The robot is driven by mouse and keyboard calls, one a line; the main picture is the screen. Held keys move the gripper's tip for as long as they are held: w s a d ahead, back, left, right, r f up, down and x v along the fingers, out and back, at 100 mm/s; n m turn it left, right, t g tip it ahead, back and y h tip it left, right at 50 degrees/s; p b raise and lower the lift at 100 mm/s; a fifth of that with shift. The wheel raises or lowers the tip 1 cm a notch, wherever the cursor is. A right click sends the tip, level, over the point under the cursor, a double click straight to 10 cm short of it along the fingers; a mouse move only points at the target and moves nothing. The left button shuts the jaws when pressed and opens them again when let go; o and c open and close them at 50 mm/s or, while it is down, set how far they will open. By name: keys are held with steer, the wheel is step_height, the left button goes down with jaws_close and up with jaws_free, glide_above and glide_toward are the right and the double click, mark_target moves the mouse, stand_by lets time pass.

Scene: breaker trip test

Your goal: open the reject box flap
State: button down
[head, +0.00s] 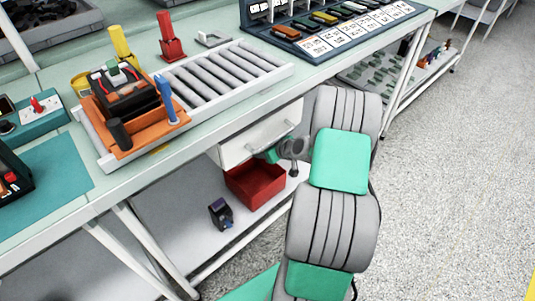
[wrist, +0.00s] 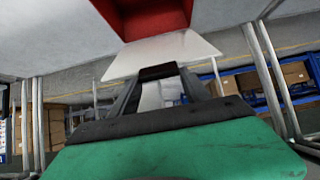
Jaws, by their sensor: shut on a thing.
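The reject box flap (head: 240,148) is a white panel with a grey bar handle (head: 282,137), under the bench's front edge in the head view. My gripper (head: 271,155) is at the handle's lower left end and is shut on it. The exact grip is small and partly hidden by my wrist. In the wrist view my gripper's dark fingers (wrist: 158,72) meet in front of a pale panel (wrist: 165,50), which seems to be the flap. How far the flap stands open is hard to tell.
A red bin (head: 255,186) sits just below the flap and shows at the top of the wrist view (wrist: 150,14). A small dark device (head: 221,213) lies on the lower shelf. White bench legs (head: 150,245) stand left. Open floor (head: 460,160) lies right.

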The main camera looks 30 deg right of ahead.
steer(key=shift+w+r, duration=0.15)
steer(key=shift+w, duration=0.05)
steer(key=c, duration=0.5)
jaws_free()
steer(key=shift+s, duration=0.15)
steer(key=p+v, duration=0.2)
steer(key=v, duration=0.5)
steer(key=shift+s+r, duration=0.2)
